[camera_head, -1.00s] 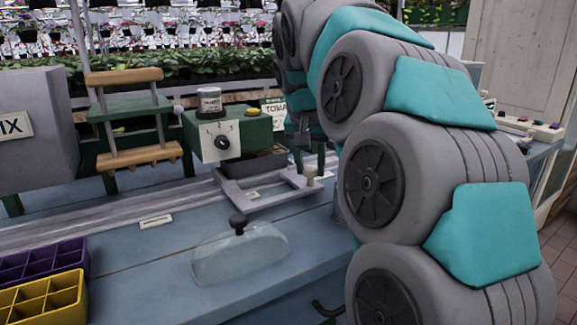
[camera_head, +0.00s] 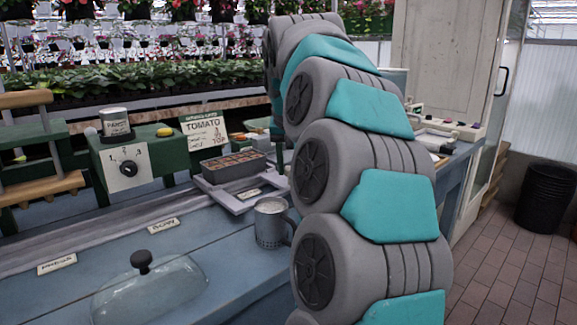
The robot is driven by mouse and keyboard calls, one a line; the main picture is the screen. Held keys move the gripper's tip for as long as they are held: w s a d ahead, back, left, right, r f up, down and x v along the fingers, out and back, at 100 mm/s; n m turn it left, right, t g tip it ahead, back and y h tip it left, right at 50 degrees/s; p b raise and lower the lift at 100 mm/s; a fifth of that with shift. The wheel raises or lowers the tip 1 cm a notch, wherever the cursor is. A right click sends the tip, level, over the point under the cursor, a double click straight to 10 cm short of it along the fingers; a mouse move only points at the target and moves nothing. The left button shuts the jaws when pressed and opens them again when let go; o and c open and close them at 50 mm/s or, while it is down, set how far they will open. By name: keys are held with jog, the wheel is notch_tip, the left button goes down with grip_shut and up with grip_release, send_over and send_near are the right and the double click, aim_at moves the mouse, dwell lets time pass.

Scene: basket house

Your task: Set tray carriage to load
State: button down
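The tray carriage (camera_head: 215,196) is a pale grey frame on the bench rail, to the right of the green dial box (camera_head: 112,168). A dark seed tray (camera_head: 233,173) with brown, soil-like cells sits on it. A small label (camera_head: 248,194) shows at the carriage's front, too small to read. The bench labels PRESS (camera_head: 57,264) and SOW (camera_head: 163,226) lie farther left along the rail. My arm reaches up beside the carriage's right side. My gripper is at its far end, mostly hidden by the arm, so its fingers and any contact with the carriage cannot be made out.
A metal mug (camera_head: 271,226) stands between the carriage and my arm. A clear dome with a dark knob (camera_head: 141,261) sits at the front left. A tomato seed packet (camera_head: 205,135) stands behind the rail, and a can (camera_head: 116,123) stands on the dial box.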

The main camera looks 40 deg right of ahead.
jog(key=shift+d+r, duration=0.1)
jog(key=shift+d, duration=0.1)
jog(key=shift+c, duration=2.3)
grip_release()
jog(key=v, duration=0.7)
jog(key=shift+r, duration=0.3)
jog(key=shift+s+a, duration=0.1)
jog(key=shift+s, duration=0.05)
